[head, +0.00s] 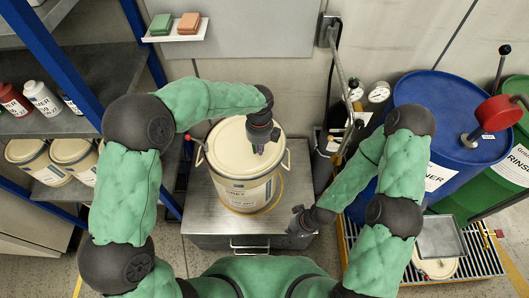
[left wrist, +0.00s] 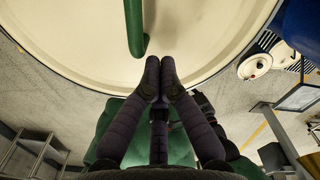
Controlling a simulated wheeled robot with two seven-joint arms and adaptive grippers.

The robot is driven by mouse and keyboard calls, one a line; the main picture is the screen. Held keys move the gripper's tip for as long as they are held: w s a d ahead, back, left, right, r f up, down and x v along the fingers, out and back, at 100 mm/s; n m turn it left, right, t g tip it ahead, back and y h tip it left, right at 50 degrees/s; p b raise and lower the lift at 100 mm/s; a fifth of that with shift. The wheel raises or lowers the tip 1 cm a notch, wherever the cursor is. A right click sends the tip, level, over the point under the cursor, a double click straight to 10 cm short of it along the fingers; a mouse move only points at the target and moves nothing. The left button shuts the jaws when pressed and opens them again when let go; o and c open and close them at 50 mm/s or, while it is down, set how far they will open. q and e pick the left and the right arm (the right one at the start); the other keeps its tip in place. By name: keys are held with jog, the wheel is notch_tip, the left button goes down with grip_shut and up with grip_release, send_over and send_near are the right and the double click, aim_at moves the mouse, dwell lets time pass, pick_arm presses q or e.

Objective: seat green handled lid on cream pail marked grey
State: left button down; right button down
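The cream pail (head: 247,192) with a grey-worded label stands upright on a metal cabinet. A cream lid (head: 229,151) covers its top; I cannot tell whether it sits fully down. In the left wrist view the lid (left wrist: 75,55) fills the upper part, with a green bar handle (left wrist: 135,28) on it. The handle is hidden in the head view. My left gripper (head: 259,148) is over the lid; its fingertips (left wrist: 160,62) are together, beside the handle's near end, with nothing visible between them. My right gripper (head: 294,226) is low near the cabinet's front right; its fingers are unclear.
The metal cabinet top (head: 205,215) is bare around the pail. A shelf at left holds cream pails (head: 72,152) and bottles (head: 42,98). A blue drum (head: 420,150) and a green drum (head: 500,185) stand at right. A wall ledge (head: 176,32) carries two blocks.

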pick_arm(q)
jog(key=shift+w+a, duration=0.1)
jog(key=shift+w, duration=0.05)
jog(key=shift+w+a+r+p, duration=0.25)
jog(key=shift+w+a+p, duration=0.1)
jog(key=shift+p, duration=0.4)
jog(key=shift+w+a, duration=0.1)
jog(key=shift+w, duration=0.1)
jog(key=shift+w+a+f, duration=0.1)
jog(key=shift+w+f, duration=0.05)
jog(key=shift+f, duration=0.05)
